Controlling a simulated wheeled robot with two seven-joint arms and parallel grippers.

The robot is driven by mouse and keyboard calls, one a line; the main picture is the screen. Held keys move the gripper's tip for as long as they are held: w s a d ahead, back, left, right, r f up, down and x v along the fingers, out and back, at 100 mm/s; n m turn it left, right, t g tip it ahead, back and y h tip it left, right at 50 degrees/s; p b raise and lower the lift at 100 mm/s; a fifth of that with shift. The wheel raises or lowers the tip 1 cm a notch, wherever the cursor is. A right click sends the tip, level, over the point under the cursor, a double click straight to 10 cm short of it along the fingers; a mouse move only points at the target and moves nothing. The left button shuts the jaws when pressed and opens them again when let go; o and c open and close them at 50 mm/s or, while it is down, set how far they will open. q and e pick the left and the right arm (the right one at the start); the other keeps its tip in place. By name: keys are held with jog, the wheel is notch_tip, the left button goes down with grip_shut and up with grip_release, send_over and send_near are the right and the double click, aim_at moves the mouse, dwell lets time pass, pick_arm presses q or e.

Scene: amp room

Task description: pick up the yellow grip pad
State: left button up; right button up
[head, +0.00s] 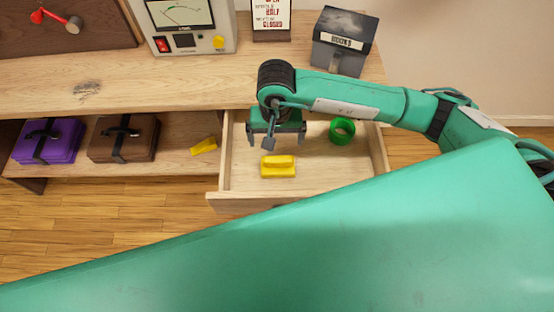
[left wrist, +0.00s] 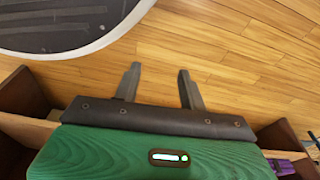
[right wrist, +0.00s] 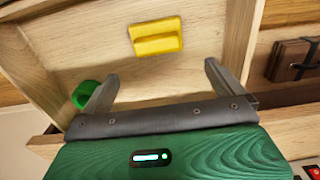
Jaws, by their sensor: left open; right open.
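The yellow grip pad (head: 278,167) is a block with a raised ridge. It lies on the floor of the open drawer (head: 310,180), near the drawer's front. It also shows in the right wrist view (right wrist: 156,37), beyond the fingertips. My right gripper (head: 275,140) is open and empty, above the drawer and behind the pad, apart from it. My left gripper (left wrist: 158,75) is open and empty over the wooden floor in the left wrist view; it does not show in the head view.
A green ring (head: 342,130) lies in the drawer, right of the pad. On the shelf left of the drawer are another yellow piece (head: 204,146), a brown case (head: 124,138) and a purple case (head: 48,140). A meter box (head: 190,25) and a grey box (head: 341,42) stand on the bench.

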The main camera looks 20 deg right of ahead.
send_over(278, 158)
jog(key=f, duration=0.3)
jog(key=w+f, duration=0.1)
jog(key=f, duration=0.1)
jog(key=shift+a, duration=0.15)
jog(key=f, duration=0.2)
jog(key=s+f+p, duration=0.1)
jog(key=f, duration=0.1)
jog(key=shift+s, duration=0.1)
jog(key=shift+f, duration=0.55)
jog(key=c, duration=1.1)
pick_arm(q)
jog(key=s+f, duration=0.2)
jog(key=f, duration=0.1)
jog(key=shift+a, duration=0.4)
pick_arm(e)
jog(key=shift+r, duration=0.1)
pick_arm(q)
jog(key=shift+w+d+r+b, duration=0.25)
jog(key=shift+w+r, duration=0.3)
jog(key=shift+r, duration=0.2)
jog(key=shift+w+d+r+b, duration=0.1)
jog(key=shift+w+r+b, duration=0.15)
jog(key=shift+w+r, duration=0.4)
pick_arm(e)
notch_tip(278, 158, up, 20)
